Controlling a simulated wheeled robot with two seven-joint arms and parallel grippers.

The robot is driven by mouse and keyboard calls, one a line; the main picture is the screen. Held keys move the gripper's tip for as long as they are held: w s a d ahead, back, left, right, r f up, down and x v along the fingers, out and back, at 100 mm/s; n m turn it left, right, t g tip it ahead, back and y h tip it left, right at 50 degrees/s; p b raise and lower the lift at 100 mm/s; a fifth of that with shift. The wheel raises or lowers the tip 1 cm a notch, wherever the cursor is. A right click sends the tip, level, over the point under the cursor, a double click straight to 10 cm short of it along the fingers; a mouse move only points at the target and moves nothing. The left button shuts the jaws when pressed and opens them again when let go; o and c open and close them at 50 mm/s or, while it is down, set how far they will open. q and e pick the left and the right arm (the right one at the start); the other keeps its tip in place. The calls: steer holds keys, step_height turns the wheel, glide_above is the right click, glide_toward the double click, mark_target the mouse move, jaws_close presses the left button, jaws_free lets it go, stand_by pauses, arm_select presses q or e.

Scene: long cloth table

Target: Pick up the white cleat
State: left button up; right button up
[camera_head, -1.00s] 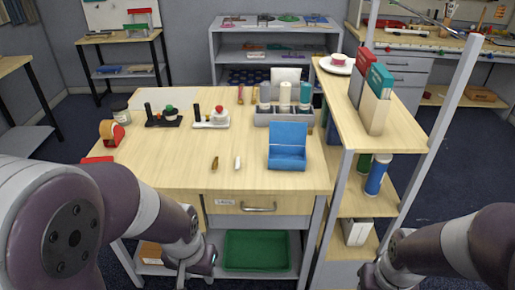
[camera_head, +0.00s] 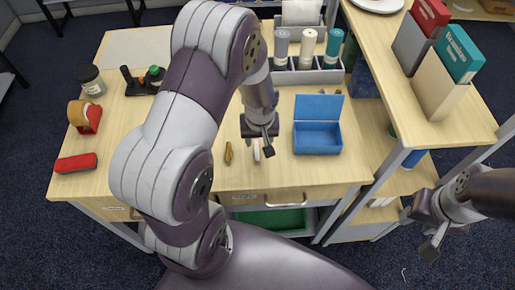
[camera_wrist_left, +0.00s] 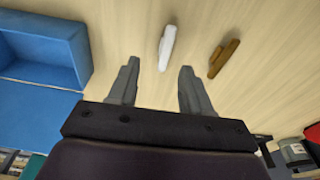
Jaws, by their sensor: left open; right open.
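The white cleat (camera_head: 256,150) lies on the wooden table near its front edge; it also shows in the left wrist view (camera_wrist_left: 167,48). My left gripper (camera_head: 262,146) is open and empty, close above the white cleat. In the left wrist view the cleat lies just beyond the gap between the two fingertips (camera_wrist_left: 159,68), and neither finger visibly touches it. A brown cleat (camera_head: 229,152) lies to its left, and to its right in the left wrist view (camera_wrist_left: 222,58). My right gripper (camera_head: 433,232) is open and empty at the lower right, away from the table top.
A blue open-lidded box (camera_head: 318,138) stands right of the cleats. A grey holder (camera_head: 305,76) with several bottles stands behind. A tape dispenser (camera_head: 84,117), a red object (camera_head: 76,163) and a jar (camera_head: 90,80) are at left. Wooden shelving (camera_head: 432,112) borders the right side.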

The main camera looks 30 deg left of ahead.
mark_target(257, 149)
arm_select(q)
steer(key=f, duration=0.5)
steer(key=shift+a, duration=0.4)
steer(key=shift+s+d, duration=0.1)
jaws_close()
steer(key=shift+r, duration=0.1)
